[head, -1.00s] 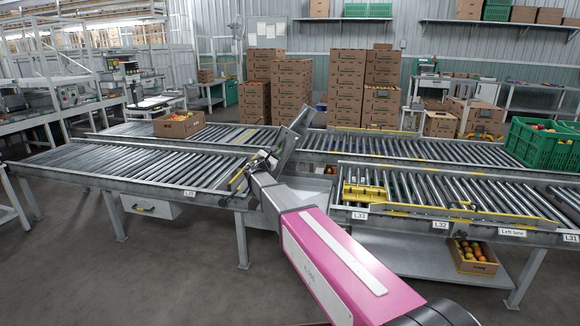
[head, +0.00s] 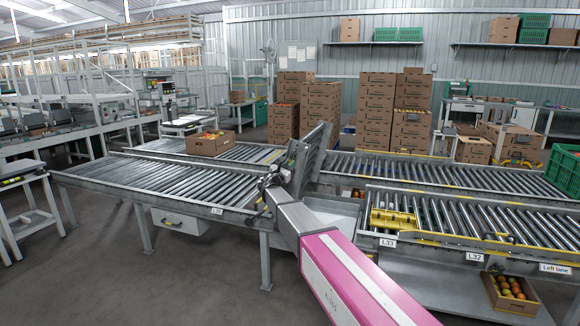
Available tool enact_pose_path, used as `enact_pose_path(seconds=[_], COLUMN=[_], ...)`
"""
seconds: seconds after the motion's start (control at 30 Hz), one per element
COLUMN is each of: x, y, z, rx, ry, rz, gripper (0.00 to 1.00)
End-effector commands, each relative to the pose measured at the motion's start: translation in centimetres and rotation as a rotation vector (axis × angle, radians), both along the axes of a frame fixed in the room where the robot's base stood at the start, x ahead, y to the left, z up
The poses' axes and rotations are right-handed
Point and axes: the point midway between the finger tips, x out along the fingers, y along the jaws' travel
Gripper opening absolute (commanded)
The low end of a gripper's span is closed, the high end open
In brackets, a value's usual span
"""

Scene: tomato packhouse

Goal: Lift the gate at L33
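The L33 label (head: 387,243) is on the front rail at the left end of the right-hand roller lane. Left of it is a gap in the lane. A grey gate section (head: 316,150) stands steeply raised over this gap, leaning right at its top. My gripper (head: 268,186) is at the end of the left roller lane, by the lower left side of the gate. Its fingers are small and partly hidden by my wrist, so I cannot tell whether they are shut or touching the gate.
A carton of fruit (head: 211,144) stands on the back left rollers. A yellow frame (head: 393,220) sits on the lane above L33. A fruit box (head: 510,293) is on the low shelf at right. A grey stand (head: 30,207) is at far left. Floor in front left is clear.

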Motion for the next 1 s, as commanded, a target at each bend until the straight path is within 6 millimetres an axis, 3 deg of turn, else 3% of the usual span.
enact_pose_path(seconds=[0.03, 0.07, 0.1, 0.57, 1.0], x=[0.0, 0.0, 0.0, -0.4, -6.2], y=[0.0, 0.0, 0.0, 0.1, 4.1], z=[-0.2, -0.2, -0.2, -0.3, -2.6], rx=[0.003, 0.003, 0.003, 0.004, 0.001], ry=[0.003, 0.003, 0.003, 0.002, 0.002], rz=[0.001, 0.001, 0.001, 0.000, 0.003], gripper=[0.28, 0.38, 0.39, 0.39, 0.39])
